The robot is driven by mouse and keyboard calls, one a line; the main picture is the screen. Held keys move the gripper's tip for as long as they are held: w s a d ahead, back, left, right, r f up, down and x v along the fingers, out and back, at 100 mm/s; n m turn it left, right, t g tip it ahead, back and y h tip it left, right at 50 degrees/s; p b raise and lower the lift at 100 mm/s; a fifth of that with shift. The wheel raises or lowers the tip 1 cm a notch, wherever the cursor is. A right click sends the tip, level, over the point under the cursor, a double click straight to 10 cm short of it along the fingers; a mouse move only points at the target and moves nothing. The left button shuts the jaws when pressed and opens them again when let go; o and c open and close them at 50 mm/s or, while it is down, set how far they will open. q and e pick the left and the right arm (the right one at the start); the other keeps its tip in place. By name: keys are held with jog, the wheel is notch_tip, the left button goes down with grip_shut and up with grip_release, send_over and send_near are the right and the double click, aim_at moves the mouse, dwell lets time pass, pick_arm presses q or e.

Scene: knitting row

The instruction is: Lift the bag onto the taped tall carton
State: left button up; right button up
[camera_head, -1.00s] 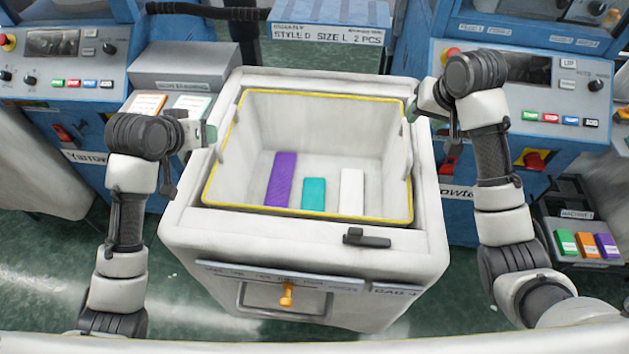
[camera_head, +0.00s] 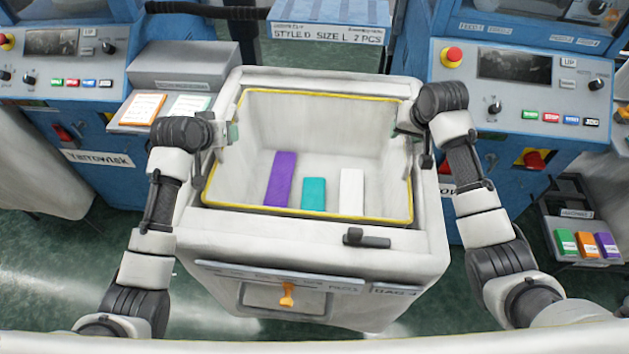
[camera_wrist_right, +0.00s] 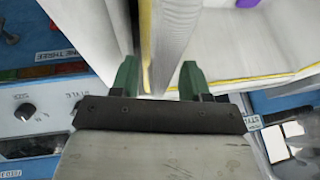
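A large cream bag-like bin (camera_head: 300,245) with a yellow-edged opening stands in front of me, its front plate reading "BAG 4". Inside lie a purple block (camera_head: 281,180), a teal block (camera_head: 313,193) and a white block (camera_head: 351,192). My right gripper (camera_head: 408,128) is at the bin's right rim. In the right wrist view its green fingertips (camera_wrist_right: 158,82) are apart, with a pale ribbed strip (camera_wrist_right: 172,40) between them; contact is unclear. My left gripper (camera_head: 228,133) is at the left rim; its finger gap is not clear. I see no taped tall carton.
Blue machines with control panels stand behind left (camera_head: 70,60) and right (camera_head: 520,75), close beside the bin. A grey box (camera_head: 180,65) and cards are at the back left. A small tray of coloured blocks (camera_head: 585,245) is at the right. Green floor (camera_head: 50,270) shows at the left.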

pick_arm(q)
grip_shut()
pick_arm(e)
grip_shut()
pick_arm(q)
jog(key=shift+r, duration=0.1)
pick_arm(e)
jog(key=shift+r, duration=0.15)
